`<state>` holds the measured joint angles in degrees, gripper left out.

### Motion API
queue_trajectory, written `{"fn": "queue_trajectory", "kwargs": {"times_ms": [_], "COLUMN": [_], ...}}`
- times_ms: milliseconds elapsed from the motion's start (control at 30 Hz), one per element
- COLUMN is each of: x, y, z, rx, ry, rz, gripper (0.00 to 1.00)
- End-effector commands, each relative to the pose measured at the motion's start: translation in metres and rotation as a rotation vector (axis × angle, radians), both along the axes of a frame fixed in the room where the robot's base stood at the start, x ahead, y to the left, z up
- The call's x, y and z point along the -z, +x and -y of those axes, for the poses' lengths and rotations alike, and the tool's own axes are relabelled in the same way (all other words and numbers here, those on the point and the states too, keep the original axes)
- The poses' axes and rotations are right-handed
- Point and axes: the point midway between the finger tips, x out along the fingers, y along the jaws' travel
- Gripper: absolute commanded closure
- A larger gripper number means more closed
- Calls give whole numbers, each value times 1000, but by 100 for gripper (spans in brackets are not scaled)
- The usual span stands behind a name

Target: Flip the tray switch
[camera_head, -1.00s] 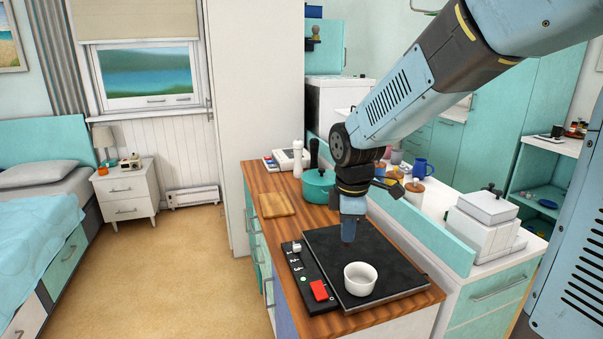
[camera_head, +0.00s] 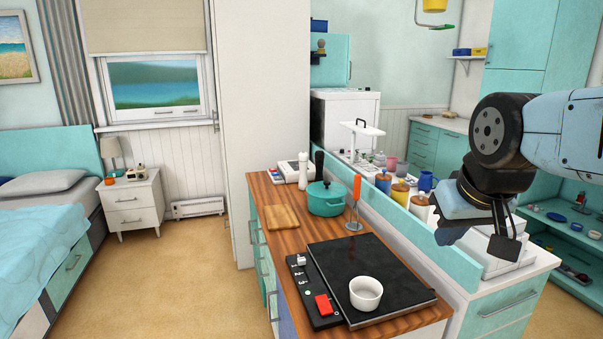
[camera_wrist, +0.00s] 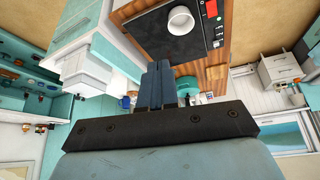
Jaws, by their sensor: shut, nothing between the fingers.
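A black control panel (camera_head: 304,282) runs along the left side of a black tray plate (camera_head: 336,253) on the wooden counter. A red rocker switch (camera_head: 323,305) sits near its front end, with a small green light (camera_head: 308,292) behind it. The switch also shows at the top of the wrist view (camera_wrist: 211,8). A white bowl (camera_head: 366,300) stands on the plate. My gripper (camera_head: 446,236) is shut and empty, raised to the right of the plate and well apart from the switch. Its blue fingers are pressed together in the wrist view (camera_wrist: 158,70).
A teal pot (camera_head: 325,205), an orange-handled utensil upright on a stand (camera_head: 356,200) and a cutting board (camera_head: 282,217) are on the wooden counter (camera_head: 270,190). A teal ledge (camera_head: 400,230) and lidded canisters (camera_head: 400,194) lie behind the plate. Floor is clear at left.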

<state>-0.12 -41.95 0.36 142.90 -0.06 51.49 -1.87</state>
Motion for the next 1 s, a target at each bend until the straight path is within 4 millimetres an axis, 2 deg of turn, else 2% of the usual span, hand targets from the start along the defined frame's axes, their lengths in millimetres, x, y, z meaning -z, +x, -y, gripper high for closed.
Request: {"fn": "queue_trajectory", "kwargs": {"times_ms": [33,267,367,500,767,1000], "x": [-1,-1,1,9,34,67], "y": [-3,-3,4,26,74,113], "z": [1,2,-2,-11,-40,-74], "rx": [19,37,24,-7,-72,-129], "ry": [10,23,25,31,33,22], "rz": [7,7,-10,-59,-166,-263], "gripper": [97,75,66,53,53,53]}}
